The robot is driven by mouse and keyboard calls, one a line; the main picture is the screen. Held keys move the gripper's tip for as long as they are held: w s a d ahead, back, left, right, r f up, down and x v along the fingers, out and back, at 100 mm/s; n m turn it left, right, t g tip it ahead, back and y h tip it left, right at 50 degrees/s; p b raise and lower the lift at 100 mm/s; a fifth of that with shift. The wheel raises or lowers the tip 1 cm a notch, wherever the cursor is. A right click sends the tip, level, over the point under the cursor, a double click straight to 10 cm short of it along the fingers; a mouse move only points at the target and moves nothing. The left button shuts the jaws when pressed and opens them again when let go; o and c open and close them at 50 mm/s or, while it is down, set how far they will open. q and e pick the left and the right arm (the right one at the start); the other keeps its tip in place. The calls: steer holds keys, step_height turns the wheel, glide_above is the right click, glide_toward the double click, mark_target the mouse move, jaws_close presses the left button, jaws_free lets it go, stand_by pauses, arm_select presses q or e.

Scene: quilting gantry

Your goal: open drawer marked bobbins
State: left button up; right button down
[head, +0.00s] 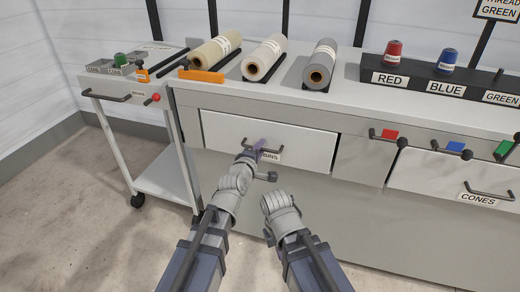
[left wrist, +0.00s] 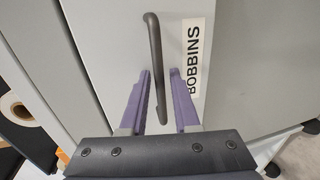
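The white bobbins drawer front (head: 225,128) is in the bench's left part in the head view. It looks shut or nearly so, with a thin dark gap at its right edge. Its label (left wrist: 194,55) reads BOBBINS in the left wrist view and is partly covered in the head view. Its dark bar handle (left wrist: 155,50) lies between the two purple fingers of my left gripper (left wrist: 160,75). These fingers are apart, with gaps to the bar; whether the tips reach past it is unclear. My right wrist shows low in the head view, its fingers not distinguishable.
A CONES drawer (head: 430,173) is at right. Fabric rolls (head: 265,58) and a spool rack (head: 415,84) with red and blue spools stand on the bench top (head: 350,112). A wheeled cart (head: 155,176) stands at left. Floor in front is clear.

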arm_select(q)
jaws_close()
stand_by(1.1)
